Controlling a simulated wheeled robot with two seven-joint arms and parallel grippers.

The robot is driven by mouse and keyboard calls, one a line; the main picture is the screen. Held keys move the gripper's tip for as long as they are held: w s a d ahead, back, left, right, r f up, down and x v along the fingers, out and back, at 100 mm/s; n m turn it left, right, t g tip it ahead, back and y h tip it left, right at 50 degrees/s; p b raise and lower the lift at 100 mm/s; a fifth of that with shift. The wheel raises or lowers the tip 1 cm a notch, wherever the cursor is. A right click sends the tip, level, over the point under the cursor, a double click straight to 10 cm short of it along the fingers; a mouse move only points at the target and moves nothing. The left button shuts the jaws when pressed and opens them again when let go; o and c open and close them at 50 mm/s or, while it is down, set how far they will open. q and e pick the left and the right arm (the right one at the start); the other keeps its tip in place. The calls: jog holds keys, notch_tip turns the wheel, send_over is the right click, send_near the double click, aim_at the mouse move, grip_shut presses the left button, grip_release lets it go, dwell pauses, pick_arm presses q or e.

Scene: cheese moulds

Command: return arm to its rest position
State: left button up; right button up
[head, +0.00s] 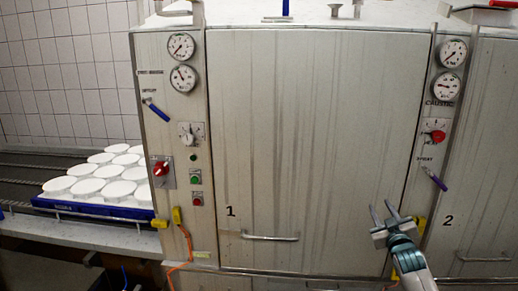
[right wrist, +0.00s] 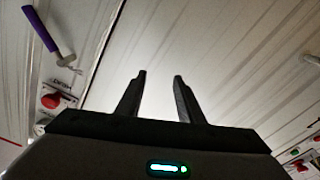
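My right gripper (head: 384,208) is in front of the lower right part of the steel door marked 1 (head: 310,150), near the panel edge. Its two fingers are apart with nothing between them. In the right wrist view the two fingers (right wrist: 160,85) also stand apart and empty, with steel panelling behind them. My left gripper is not in view.
The steel cabinet has a handle (head: 270,237) low on door 1, gauges (head: 180,46), knobs and a purple-handled lever (head: 435,180). At left, white round moulds (head: 88,187) sit on a blue tray (head: 95,209) by a conveyor. An orange cable (head: 188,245) hangs at lower left.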

jog(key=s+a+f+g+b, duration=0.25)
jog(key=s+f, duration=0.55)
jog(key=f, duration=1.1)
jog(key=s+a+f+m+g+b, duration=0.1)
jog(key=s+a+f+g+b, duration=0.15)
jog(key=s+f, duration=1.15)
jog(key=s+a+f+g+b, duration=0.1)
jog(key=s+f+g+b, duration=0.15)
jog(key=f, duration=2.15)
jog(key=s+a+f+g+y+b, duration=0.1)
jog(key=s+a+f+g, duration=0.15)
jog(key=s+f, duration=0.9)
jog(key=s+a+f+g+b, duration=0.25)
jog(key=s+f, duration=0.65)
jog(key=s, duration=0.5)
jog(key=s+a+f+g, duration=0.1)
jog(key=s+f, duration=0.2)
jog(key=s, duration=0.7)
jog(key=s+a+f+g+b, duration=0.1)
jog(key=s+f+g, duration=0.1)
jog(key=s, duration=0.8)
jog(key=s+a+f+g+b, duration=0.1)
jog(key=s+f, duration=0.4)
jog(key=s, duration=0.5)
jog(key=shift+s+a+m+g+y, duration=0.3)
jog(key=shift+s+a+g, duration=0.1)
jog(key=shift+a+g, duration=0.2)
